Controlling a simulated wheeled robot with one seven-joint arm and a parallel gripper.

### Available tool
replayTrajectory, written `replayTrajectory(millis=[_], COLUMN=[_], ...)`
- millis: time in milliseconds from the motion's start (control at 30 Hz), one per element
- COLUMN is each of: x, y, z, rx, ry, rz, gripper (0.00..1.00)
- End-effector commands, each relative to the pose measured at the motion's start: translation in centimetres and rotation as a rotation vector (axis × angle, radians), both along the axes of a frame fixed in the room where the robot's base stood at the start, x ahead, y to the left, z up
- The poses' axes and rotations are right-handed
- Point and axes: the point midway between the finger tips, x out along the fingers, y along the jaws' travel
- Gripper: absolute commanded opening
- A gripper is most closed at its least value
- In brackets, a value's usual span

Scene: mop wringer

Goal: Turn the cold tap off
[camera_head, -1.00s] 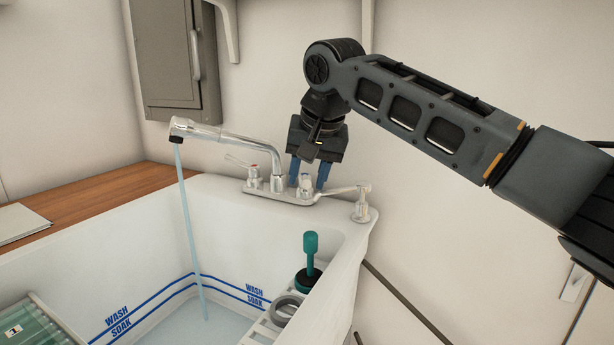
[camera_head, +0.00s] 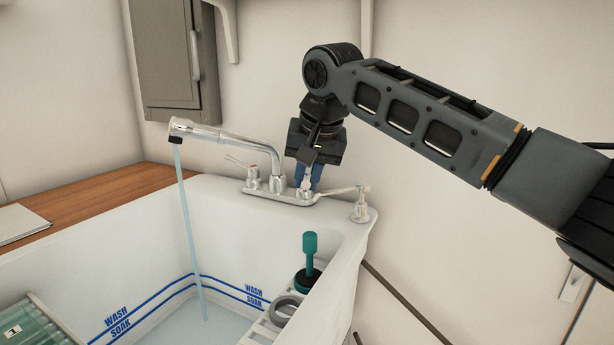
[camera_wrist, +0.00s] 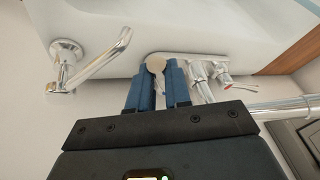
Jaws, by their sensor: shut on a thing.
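The cold tap (camera_head: 304,192) is the right-hand chrome tap on the sink's back deck. My gripper (camera_head: 309,178) points down over it with blue fingers on either side, shut on its handle. In the wrist view the round top of the cold tap (camera_wrist: 156,63) shows between the fingertips of my gripper (camera_wrist: 157,72). The chrome spout (camera_head: 215,135) reaches left over the sink, and a stream of water (camera_head: 190,235) runs from it into the basin. The fingers hide part of the cold tap in the head view.
The other tap (camera_head: 252,177), with a red-marked lever, stands left of the spout base. A chrome dispenser (camera_head: 361,208) stands close on the right, its nozzle pointing towards my gripper. The white sink (camera_head: 250,228) holds a green-handled plunger (camera_head: 310,250). A grey cabinet (camera_head: 178,60) hangs at upper left.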

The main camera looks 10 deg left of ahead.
Motion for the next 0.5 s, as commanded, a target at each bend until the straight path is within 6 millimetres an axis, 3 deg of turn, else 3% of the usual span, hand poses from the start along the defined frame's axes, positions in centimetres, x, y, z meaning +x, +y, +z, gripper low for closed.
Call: replayTrajectory(millis=[500], x=[0.02], y=[-0.29], z=[0.19], rx=[0.001], ry=[0.003], rz=[0.041], gripper=[0.00])
